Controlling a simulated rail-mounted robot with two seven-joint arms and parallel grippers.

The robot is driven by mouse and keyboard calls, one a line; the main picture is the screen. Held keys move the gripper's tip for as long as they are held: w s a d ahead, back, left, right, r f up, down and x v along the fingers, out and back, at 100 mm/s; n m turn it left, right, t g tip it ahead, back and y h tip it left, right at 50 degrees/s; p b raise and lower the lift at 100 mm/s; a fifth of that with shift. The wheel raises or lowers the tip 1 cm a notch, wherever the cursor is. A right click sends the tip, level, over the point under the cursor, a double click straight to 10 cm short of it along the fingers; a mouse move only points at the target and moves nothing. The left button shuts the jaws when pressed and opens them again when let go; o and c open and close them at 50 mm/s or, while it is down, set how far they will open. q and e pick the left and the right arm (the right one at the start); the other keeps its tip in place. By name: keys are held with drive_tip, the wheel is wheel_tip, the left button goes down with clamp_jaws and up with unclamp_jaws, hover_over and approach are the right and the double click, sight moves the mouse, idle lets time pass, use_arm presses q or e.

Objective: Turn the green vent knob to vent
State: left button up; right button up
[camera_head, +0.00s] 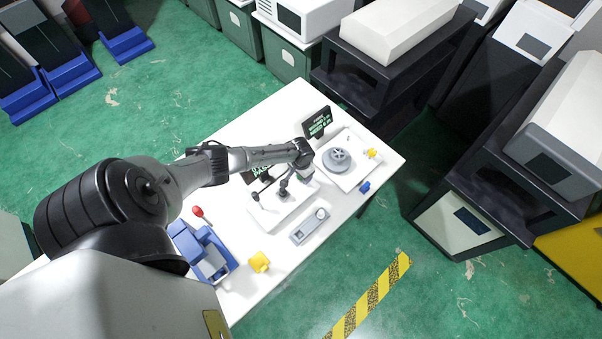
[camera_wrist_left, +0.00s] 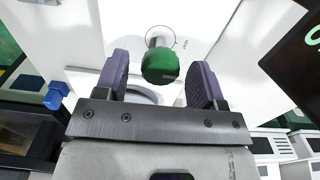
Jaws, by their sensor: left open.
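My left gripper (camera_wrist_left: 163,64) is open, with one purple-grey finger on each side of the knob. Gaps show between the knob and both fingers. In the head view my left gripper (camera_head: 305,174) is over the white table (camera_head: 285,265), beside a grey round fixture (camera_head: 338,160). I cannot make out the knob there. My right gripper is in neither view.
A black display (camera_head: 318,122) stands behind the gripper. A white base with black levers (camera_head: 283,193), a grey box with a dial (camera_head: 310,225), a small blue block (camera_head: 364,187), a yellow block (camera_head: 259,262) and a blue holder (camera_head: 202,250) stand on the table. Its front right is clear.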

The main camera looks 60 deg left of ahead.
use_arm(q)
drive_tip(key=shift+r, duration=0.45)
wheel_tip(320, 180, up, 13)
drive_tip(key=shift+p, duration=0.45)
drive_tip(key=shift+f, duration=0.1)
idle(0.5)
